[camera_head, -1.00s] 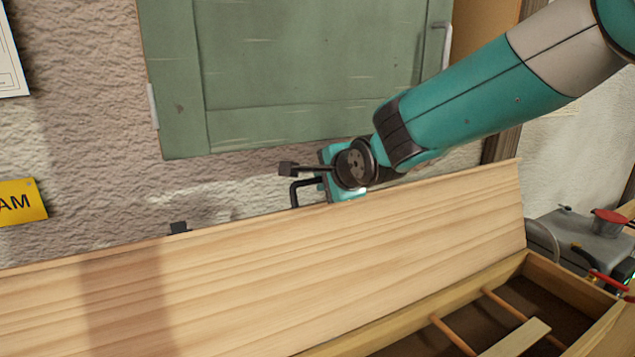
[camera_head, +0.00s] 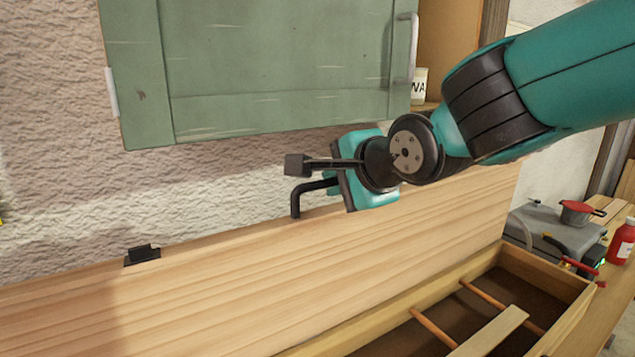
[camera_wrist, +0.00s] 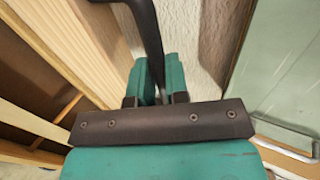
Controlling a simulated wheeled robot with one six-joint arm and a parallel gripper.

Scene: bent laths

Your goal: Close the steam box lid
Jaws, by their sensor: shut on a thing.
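The steam box lid (camera_head: 230,270) is a broad pale wooden panel standing raised and tilted along the back of the box (camera_head: 555,275), whose inside is open to view. A black bent handle (camera_head: 297,200) rises from near the lid's upper edge. My gripper (camera_head: 345,187) is at this handle; its fingertips are not clear in the head view. In the wrist view, my gripper's teal fingers (camera_wrist: 160,85) are shut on the handle's black bar (camera_wrist: 148,30). The lid's pale wood (camera_wrist: 85,40) shows to the left there.
A green cabinet (camera_head: 260,70) with a light handle hangs above on the rough wall. A small black fitting (camera_head: 142,255) sits at the lid's upper edge. Wooden rods and a slat (camera_head: 490,332) cross the box. A grey unit (camera_head: 550,235) and a red bottle (camera_head: 622,240) stand at right.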

